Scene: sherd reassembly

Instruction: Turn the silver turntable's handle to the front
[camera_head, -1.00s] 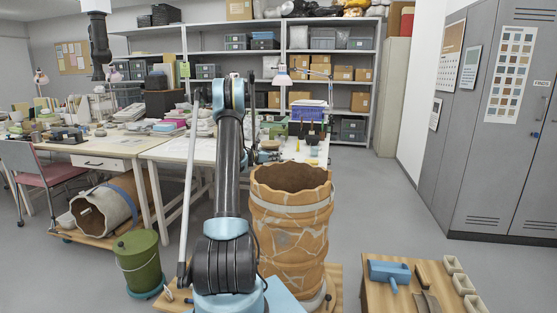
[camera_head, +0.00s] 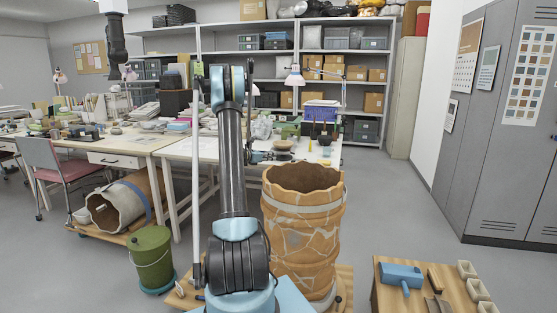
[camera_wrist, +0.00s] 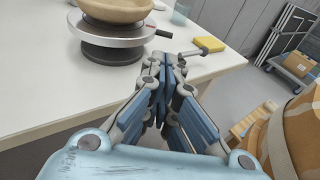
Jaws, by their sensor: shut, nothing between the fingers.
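The silver turntable (camera_wrist: 112,35) stands on the white table in the wrist view, with a dark base and a tan bowl (camera_wrist: 115,8) on top. My gripper (camera_wrist: 165,62) is shut and empty, at the table's front edge, right of and nearer than the turntable. A grey rod (camera_wrist: 203,46) lies just beyond the fingertips; I cannot tell whether it joins the turntable. In the head view the bowl (camera_head: 283,142) shows small beside my gripper (camera_head: 270,157); the turntable is hard to make out.
A yellow sponge (camera_wrist: 209,44) and a cup (camera_wrist: 181,12) are on the table. A large patched jar (camera_head: 303,235) stands close by, right of my arm. A green bucket (camera_head: 151,258) is on the floor at left. A low wooden table (camera_head: 390,300) with tools is at right.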

